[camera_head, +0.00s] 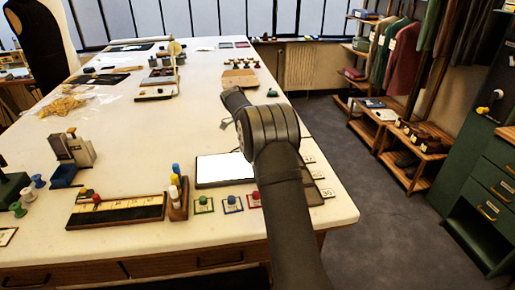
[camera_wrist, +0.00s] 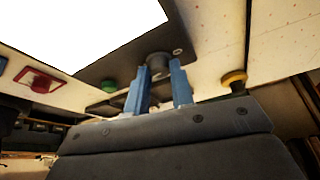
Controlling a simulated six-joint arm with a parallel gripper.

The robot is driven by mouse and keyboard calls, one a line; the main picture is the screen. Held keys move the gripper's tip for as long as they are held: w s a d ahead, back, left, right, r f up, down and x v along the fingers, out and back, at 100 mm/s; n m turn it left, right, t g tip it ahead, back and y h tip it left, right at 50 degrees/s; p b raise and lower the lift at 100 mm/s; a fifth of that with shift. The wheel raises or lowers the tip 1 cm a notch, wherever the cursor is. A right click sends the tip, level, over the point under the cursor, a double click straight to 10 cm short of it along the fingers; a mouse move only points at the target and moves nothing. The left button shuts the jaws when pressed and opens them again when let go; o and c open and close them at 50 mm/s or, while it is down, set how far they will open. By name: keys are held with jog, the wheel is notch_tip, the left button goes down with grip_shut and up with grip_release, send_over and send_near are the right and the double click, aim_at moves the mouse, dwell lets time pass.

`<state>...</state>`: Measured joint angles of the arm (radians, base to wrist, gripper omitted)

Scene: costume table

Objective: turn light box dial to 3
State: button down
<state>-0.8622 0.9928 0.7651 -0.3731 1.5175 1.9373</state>
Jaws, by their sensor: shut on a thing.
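The light box (camera_head: 222,168) lies flat on the table with its white panel lit. My arm covers its right end in the head view. In the wrist view its dark frame (camera_wrist: 182,28) surrounds the bright panel. The dark round dial (camera_wrist: 158,63) sits at the frame's corner. My gripper (camera_wrist: 159,76) has its two blue fingers on either side of the dial and is shut on it. The dial's number marks and pointer cannot be read. In the head view the gripper is hidden behind my arm.
A green knob (camera_wrist: 108,86) and a yellow-topped knob (camera_wrist: 234,78) stand near the fingers. Framed squares with knobs, such as the green one (camera_head: 203,205), line the table's front. A ruler board (camera_head: 116,211) lies left. The table's middle is mostly clear.

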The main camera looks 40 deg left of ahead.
jog(key=shift+a+m+g, duration=0.1)
jog(key=shift+m+g, duration=0.2)
jog(key=shift+m, duration=0.5)
jog(key=c, duration=1.3)
grip_release()
jog(key=shift+o, duration=0.2)
jog(key=shift+r, duration=0.1)
jog(key=v, duration=1.1)
jog(key=shift+a+r, duration=0.25)
jog(key=shift+r, duration=0.05)
jog(key=shift+w+f, duration=0.1)
